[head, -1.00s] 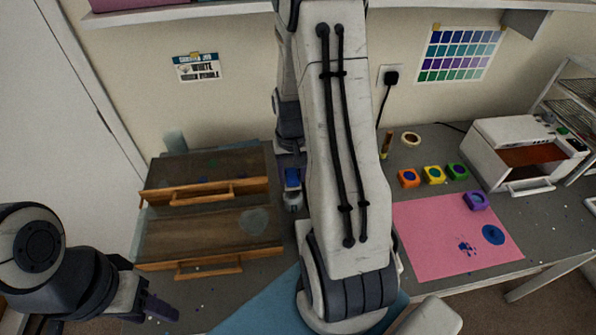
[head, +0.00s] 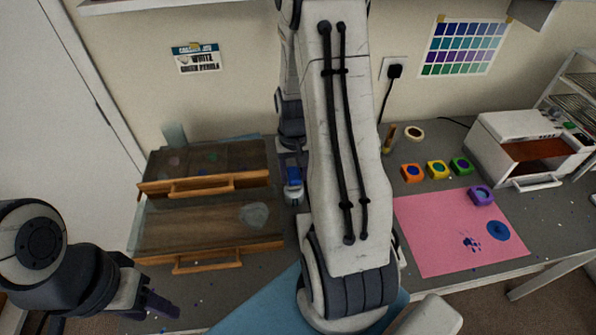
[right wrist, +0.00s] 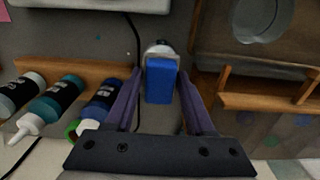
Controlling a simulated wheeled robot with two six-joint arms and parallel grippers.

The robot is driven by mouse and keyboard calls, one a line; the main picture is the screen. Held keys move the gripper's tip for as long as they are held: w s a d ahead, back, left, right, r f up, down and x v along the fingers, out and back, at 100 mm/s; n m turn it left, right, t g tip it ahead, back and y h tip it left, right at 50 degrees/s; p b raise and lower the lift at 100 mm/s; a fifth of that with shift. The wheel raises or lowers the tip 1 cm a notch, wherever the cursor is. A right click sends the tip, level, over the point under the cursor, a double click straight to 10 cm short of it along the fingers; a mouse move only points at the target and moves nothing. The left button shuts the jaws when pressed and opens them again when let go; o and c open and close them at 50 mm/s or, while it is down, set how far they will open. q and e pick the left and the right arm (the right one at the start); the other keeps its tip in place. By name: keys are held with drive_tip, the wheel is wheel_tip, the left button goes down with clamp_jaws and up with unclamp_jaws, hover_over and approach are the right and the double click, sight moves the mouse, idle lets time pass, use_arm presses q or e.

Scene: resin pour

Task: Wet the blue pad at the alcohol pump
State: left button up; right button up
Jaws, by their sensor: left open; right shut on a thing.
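The blue pad (right wrist: 160,82) is a small block between the fingers of my right gripper (right wrist: 160,100), which is shut on it. It also shows in the head view (head: 293,174), left of my right arm. The alcohol pump (head: 293,194), pale and rounded, shows right by the pad. In the right wrist view the pump's top (right wrist: 160,48) appears just beyond the pad and is partly hidden by it. I cannot tell whether they touch. My left gripper (head: 162,306) is open and empty at the lower left of the head view.
Wooden drawers (head: 205,252) stand left of the pump. A pink mat (head: 440,240), several coloured blocks (head: 438,169) and a white oven (head: 525,145) are on the right. My right arm blocks the middle.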

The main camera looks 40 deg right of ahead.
sight(294, 173)
drive_tip(key=shift+f+b, duration=0.65)
drive_tip(key=shift+f, duration=0.25)
idle(0.6)
drive_tip(key=shift+r, duration=0.1)
idle(0.5)
wheel_tip(294, 173, up, 7)
drive_tip(key=p, duration=0.6)
idle(0.7)
